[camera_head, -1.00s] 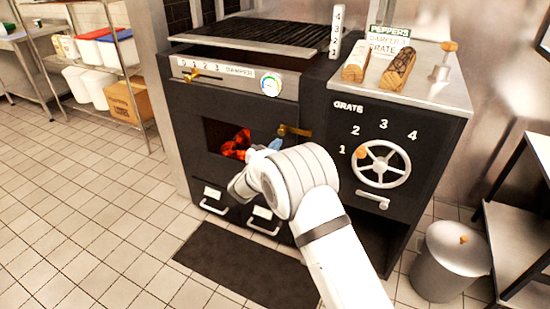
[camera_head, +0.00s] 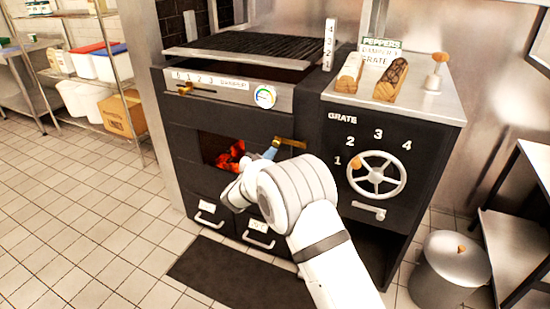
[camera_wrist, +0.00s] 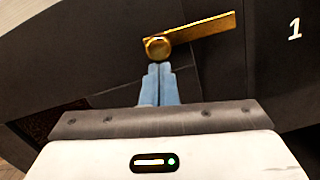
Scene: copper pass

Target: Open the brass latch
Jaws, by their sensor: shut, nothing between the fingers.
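The brass latch (camera_head: 288,143) is on the front of the dark grill cabinet, just right of the fire opening. In the wrist view it is a flat brass bar (camera_wrist: 205,30) with a round knob at its left end, tilted slightly up to the right. My gripper (camera_wrist: 159,68) is shut and empty, its blue fingertips together just under the knob. I cannot tell whether they touch it. In the head view the blue fingers (camera_head: 270,153) show beside the latch's left end, and my arm hides part of the cabinet front below.
Glowing coals (camera_head: 230,155) show in the fire opening left of my gripper. A grate handwheel (camera_head: 376,175) is to the right. Two drawer handles (camera_head: 209,221) sit below. A metal bin (camera_head: 450,270) stands at lower right. Tiled floor is free at left.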

